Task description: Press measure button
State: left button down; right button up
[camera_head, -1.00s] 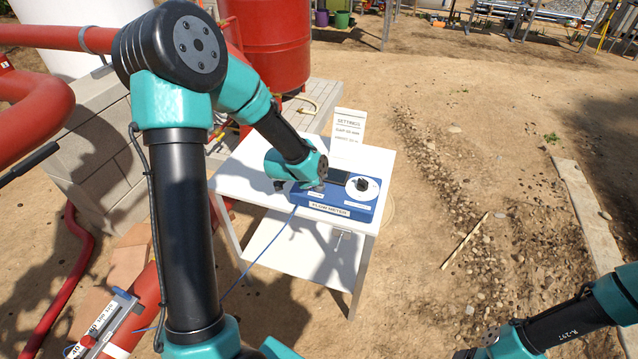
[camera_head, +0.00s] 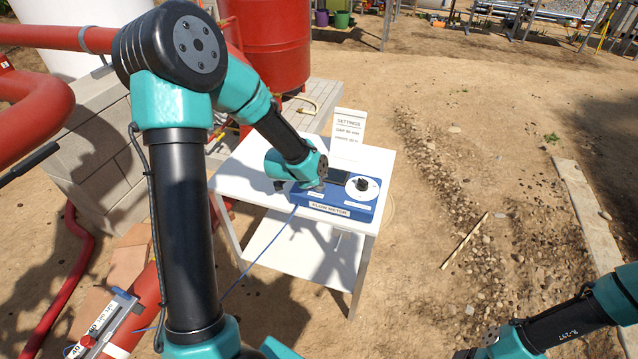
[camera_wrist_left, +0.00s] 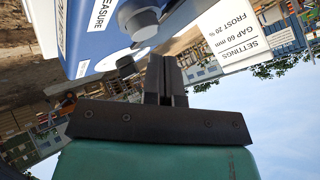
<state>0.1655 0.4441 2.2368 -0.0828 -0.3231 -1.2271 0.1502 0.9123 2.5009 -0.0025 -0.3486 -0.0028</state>
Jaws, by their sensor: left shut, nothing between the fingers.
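The blue flow meter (camera_head: 337,199) sits on a white table (camera_head: 262,196), with a dark screen and a white dial with a black knob (camera_head: 362,184) on its right side. My left gripper (camera_head: 320,187) is over the left part of the meter; the wrist hides much of that area. In the left wrist view, the shut, empty fingers (camera_wrist_left: 162,66) point at the meter (camera_wrist_left: 75,35), close to a grey rounded part (camera_wrist_left: 140,18) beside the MEASURE label (camera_wrist_left: 101,22). I cannot tell whether they touch it. My right arm's wrist shows at bottom right; its fingers are out of frame.
A white settings sign (camera_head: 349,130) stands behind the meter; it shows upside down in the left wrist view (camera_wrist_left: 232,35). A blue cable (camera_head: 270,240) hangs from the meter. Red pipes (camera_head: 60,38) and a red tank (camera_head: 268,50) stand at left. Open dirt lies right of the table.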

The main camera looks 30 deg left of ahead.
pick_arm(q)
jog(key=shift+f, duration=0.15)
dwell(0.5)
jog(key=shift+f, duration=0.25)
jog(key=shift+f, duration=0.5)
dwell(0.9)
jog(key=shift+r, duration=0.9)
jog(key=shift+r, duration=2.55)
